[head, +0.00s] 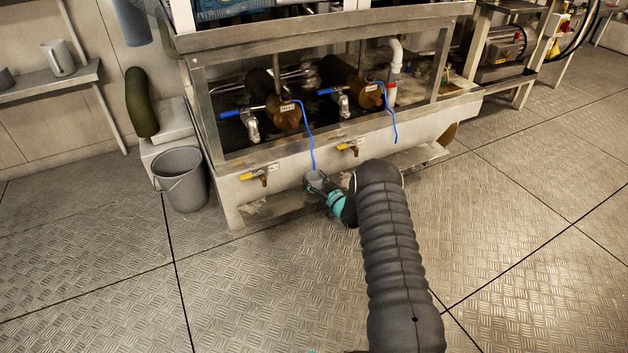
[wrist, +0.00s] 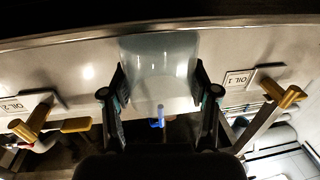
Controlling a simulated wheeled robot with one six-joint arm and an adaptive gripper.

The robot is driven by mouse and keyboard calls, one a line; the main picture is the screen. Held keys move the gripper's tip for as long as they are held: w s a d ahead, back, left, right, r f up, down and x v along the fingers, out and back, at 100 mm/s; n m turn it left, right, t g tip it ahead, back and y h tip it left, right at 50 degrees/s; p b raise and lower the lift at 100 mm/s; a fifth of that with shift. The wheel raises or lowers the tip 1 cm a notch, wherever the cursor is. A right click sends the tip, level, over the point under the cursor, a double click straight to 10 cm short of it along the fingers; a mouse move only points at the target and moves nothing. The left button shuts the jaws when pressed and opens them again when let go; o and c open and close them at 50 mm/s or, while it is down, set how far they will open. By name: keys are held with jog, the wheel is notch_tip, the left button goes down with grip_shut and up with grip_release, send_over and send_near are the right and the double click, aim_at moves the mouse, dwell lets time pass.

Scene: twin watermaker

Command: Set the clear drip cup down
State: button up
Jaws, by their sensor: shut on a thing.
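The clear drip cup (head: 314,177) is at the front of the machine's lower cream trough, just below the end of a thin blue tube (head: 308,135). In the wrist view the cup (wrist: 160,55) is pale and see-through, between the two fingers. My gripper (head: 322,184) is shut on it; both fingers flank its sides in the wrist view (wrist: 160,92). A blue tube end (wrist: 158,122) shows between the fingers. I cannot tell whether the cup touches anything beneath it, or whether it holds liquid.
Yellow-handled taps (head: 260,174) and (head: 350,147) stick out either side of the cup. They carry OIL labels in the wrist view (wrist: 238,79). A grey bucket (head: 181,178) stands at left. A mug (head: 59,57) sits on a shelf. The floor (head: 240,290) in front is clear.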

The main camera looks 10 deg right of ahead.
jog(key=shift+f, duration=0.9)
jog(key=o, duration=1.2)
jog(key=v, duration=1.2)
